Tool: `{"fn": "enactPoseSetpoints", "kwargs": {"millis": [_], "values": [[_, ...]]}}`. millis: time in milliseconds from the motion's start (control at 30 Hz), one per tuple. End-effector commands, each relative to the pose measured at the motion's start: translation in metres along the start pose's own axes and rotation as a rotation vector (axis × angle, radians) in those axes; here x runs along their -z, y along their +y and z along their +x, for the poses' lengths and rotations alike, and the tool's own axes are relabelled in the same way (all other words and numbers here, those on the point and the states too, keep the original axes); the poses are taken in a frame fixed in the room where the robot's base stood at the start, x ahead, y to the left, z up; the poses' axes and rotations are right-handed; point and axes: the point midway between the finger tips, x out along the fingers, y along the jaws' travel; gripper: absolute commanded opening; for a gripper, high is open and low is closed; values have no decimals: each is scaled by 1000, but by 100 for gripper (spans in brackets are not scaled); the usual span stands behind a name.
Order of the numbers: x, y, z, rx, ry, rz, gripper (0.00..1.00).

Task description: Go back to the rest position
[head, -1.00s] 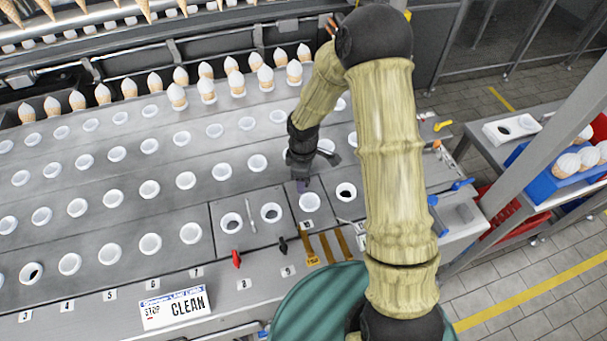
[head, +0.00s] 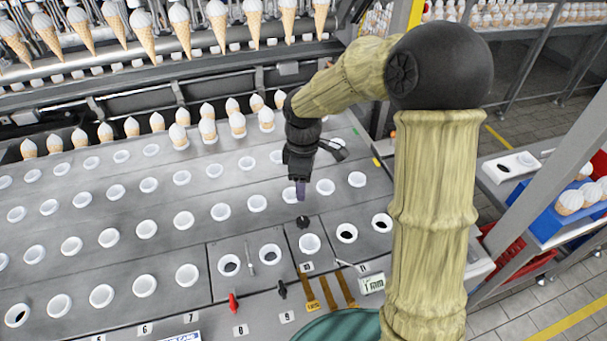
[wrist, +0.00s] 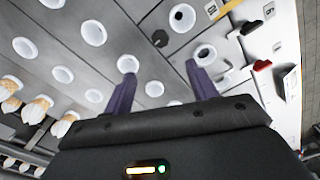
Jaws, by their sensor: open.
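My gripper (head: 300,190) hangs pointing down above the metal plate (head: 100,215) with rows of white cup holders. In the wrist view its two purple fingers (wrist: 158,88) stand apart with nothing between them, so it is open and empty. Below and near it in the head view are a black knob (head: 303,222) and a white cup holder (head: 309,243). My arm reaches in from the right side of the head view, bent at a black elbow joint.
Ice cream cones (head: 207,125) stand in the back rows of the plate, and more cones (head: 180,25) hang above at the back. A red lever (head: 233,303) and a black lever (head: 282,289) sit at the front edge. A blue crate (head: 545,215) holds cones at right.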

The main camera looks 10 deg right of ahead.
Motion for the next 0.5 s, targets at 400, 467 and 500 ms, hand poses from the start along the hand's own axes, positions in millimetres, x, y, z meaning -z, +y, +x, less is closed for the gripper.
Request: {"fn": "enactPoseSetpoints", "kwargs": {"millis": [400,467,500], "values": [[0,0,-21,0,1,0,58],[0,0,-21,0,1,0,58],[0,0,-20,0,1,0,58]]}}
